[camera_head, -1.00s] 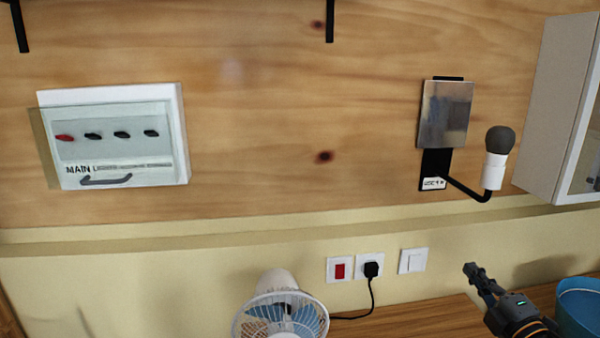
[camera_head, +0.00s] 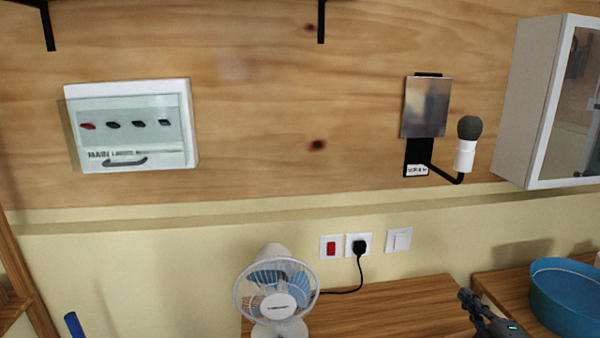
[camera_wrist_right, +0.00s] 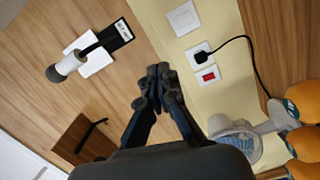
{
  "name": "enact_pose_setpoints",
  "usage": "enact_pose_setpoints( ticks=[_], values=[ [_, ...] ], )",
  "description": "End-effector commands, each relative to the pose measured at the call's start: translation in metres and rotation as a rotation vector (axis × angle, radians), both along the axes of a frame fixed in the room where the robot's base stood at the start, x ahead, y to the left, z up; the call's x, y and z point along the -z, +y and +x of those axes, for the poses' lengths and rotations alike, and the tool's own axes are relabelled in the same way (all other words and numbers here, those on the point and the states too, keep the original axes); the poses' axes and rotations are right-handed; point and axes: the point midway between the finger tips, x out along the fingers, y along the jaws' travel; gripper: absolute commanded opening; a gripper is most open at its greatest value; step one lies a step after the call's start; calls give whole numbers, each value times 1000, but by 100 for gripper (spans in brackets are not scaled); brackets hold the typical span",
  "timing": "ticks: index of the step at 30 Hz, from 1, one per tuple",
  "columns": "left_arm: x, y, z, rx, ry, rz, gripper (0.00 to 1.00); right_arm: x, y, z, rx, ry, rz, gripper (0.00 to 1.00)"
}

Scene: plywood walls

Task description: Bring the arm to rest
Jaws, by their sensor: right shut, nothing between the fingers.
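My right gripper (camera_head: 466,297) is at the lower right of the head view, in front of the wooden counter and left of the blue basin. In the right wrist view its fingers (camera_wrist_right: 158,88) are closed together with nothing between them. It is apart from the wall and the switches. My left gripper is not in the head view.
A fan (camera_head: 277,290) stands on the counter (camera_head: 400,305), plugged into a socket (camera_head: 358,245) beside a red switch (camera_head: 331,248). A blue basin (camera_head: 572,295) stands at right. Above are a breaker box (camera_head: 135,125), a wall lamp (camera_head: 465,145) and a cabinet (camera_head: 515,100).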

Motion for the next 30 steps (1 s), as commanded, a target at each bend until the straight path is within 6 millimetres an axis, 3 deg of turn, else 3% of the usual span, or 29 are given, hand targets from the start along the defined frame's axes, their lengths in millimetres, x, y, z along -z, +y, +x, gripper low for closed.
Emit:
enact_pose_setpoints(
  ticks=[8, 11, 15, 18, 24, 30],
  values=[
    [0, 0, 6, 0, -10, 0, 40, 74, 22, -47, 161, 215, 285, 0],
    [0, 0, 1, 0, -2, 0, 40, 111, 36, -80, 252, 342, 426, 0],
    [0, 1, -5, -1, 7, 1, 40, 164, 65, -147, 414, 575, 646, 0],
    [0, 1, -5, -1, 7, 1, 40, 187, 85, -191, 510, 718, 760, 0],
    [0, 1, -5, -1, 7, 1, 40, 209, 117, -261, 652, 937, 908, 0],
    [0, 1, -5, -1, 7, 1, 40, 214, 146, -321, 766, 1122, 1014, 0]
  ],
)
